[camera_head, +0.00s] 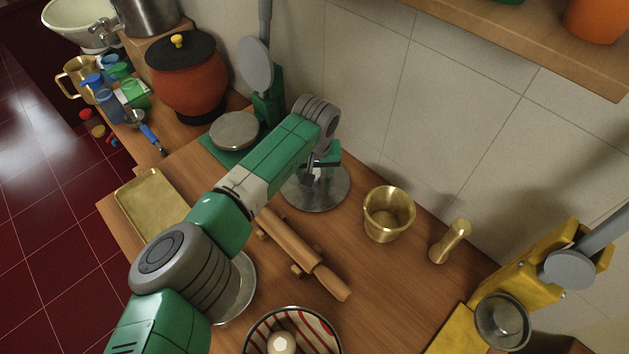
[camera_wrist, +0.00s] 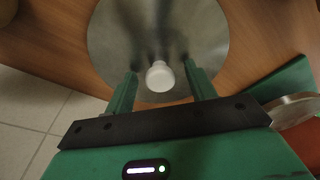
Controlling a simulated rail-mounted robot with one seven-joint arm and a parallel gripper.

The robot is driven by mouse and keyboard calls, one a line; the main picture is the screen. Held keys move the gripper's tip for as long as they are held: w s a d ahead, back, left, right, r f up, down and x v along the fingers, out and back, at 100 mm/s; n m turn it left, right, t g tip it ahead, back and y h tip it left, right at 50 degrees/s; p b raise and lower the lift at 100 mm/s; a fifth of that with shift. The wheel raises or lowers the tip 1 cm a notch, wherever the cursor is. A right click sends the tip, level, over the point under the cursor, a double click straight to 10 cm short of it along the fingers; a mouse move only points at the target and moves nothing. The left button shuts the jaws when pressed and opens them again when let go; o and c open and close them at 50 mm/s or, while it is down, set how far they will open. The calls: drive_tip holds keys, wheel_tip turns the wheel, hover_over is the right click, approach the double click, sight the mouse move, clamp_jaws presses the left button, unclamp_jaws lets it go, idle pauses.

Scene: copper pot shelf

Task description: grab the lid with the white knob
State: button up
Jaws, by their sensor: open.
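The lid (camera_head: 325,200) is a round grey metal disc lying on the wooden counter below my gripper. It also shows in the wrist view (camera_wrist: 110,45), with its white knob (camera_wrist: 160,76) standing up near the edge closest to my gripper in the picture. My gripper (camera_wrist: 161,72) is open, with one green finger on each side of the knob. Gaps show between the knob and both fingers. In the head view my gripper (camera_head: 318,172) is over the lid and hides much of the knob.
A brass mortar (camera_head: 388,222) and a brass pestle (camera_head: 452,240) stand right of the lid. A wooden rolling pin (camera_head: 305,255) lies in front. A green scale with a round metal plate (camera_head: 234,131) stands at left. The tiled wall (camera_head: 395,120) is close behind.

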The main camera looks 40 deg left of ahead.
drive_tip(key=c, duration=1.1)
